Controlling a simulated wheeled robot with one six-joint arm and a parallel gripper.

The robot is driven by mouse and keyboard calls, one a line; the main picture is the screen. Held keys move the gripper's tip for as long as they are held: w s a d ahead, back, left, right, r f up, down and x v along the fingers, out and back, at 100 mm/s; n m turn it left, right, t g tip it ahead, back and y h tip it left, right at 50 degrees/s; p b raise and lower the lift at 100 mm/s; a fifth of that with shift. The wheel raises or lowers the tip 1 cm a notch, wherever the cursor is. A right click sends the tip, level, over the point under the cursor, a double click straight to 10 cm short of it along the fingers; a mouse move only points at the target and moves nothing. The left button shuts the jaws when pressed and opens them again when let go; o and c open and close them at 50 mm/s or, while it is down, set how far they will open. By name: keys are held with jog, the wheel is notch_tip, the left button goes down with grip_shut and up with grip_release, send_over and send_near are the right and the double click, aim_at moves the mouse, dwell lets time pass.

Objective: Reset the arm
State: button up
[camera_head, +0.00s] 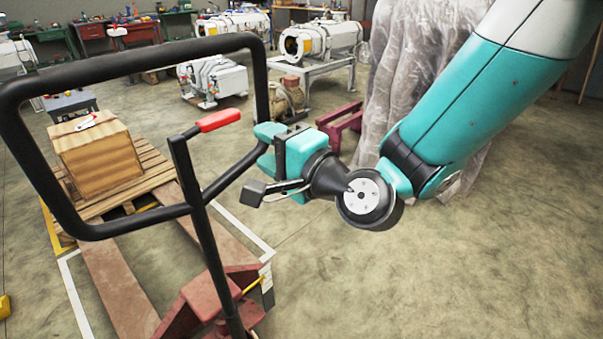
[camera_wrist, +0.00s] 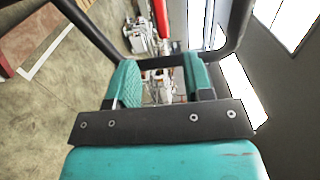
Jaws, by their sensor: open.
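My arm reaches in from the upper right in the head view, bent at a round joint. My gripper (camera_head: 262,147) is at its end, beside the right side of a pallet jack's black handle (camera_head: 262,85). In the wrist view my gripper (camera_wrist: 160,82) shows two teal fingers standing apart with nothing held between them. A red lever grip (camera_head: 220,120) on the jack lies just left of my gripper. A red bar, seemingly that grip (camera_wrist: 161,18), shows beyond the fingers in the wrist view. I cannot tell whether a finger touches the handle.
A wooden box (camera_head: 98,160) sits on a pallet (camera_head: 150,165) over the jack's forks. Machines on stands (camera_head: 320,40) and a red stand (camera_head: 345,125) are behind. Plastic-wrapped goods (camera_head: 415,60) stand behind my arm. The floor at lower right (camera_head: 450,275) is clear.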

jog(key=shift+v, duration=0.8)
jog(key=s+d+n+g+h+p, duration=0.1)
jog(key=s+d+n+g+h, duration=0.7)
jog(key=s+d+n+g, duration=0.5)
jog(key=s+d+n, duration=0.3)
jog(key=s+d, duration=0.1)
jog(key=s, duration=0.3)
jog(key=shift+d+r+p, duration=0.25)
jog(key=shift+r+p, duration=0.1)
jog(key=shift+r, duration=0.05)
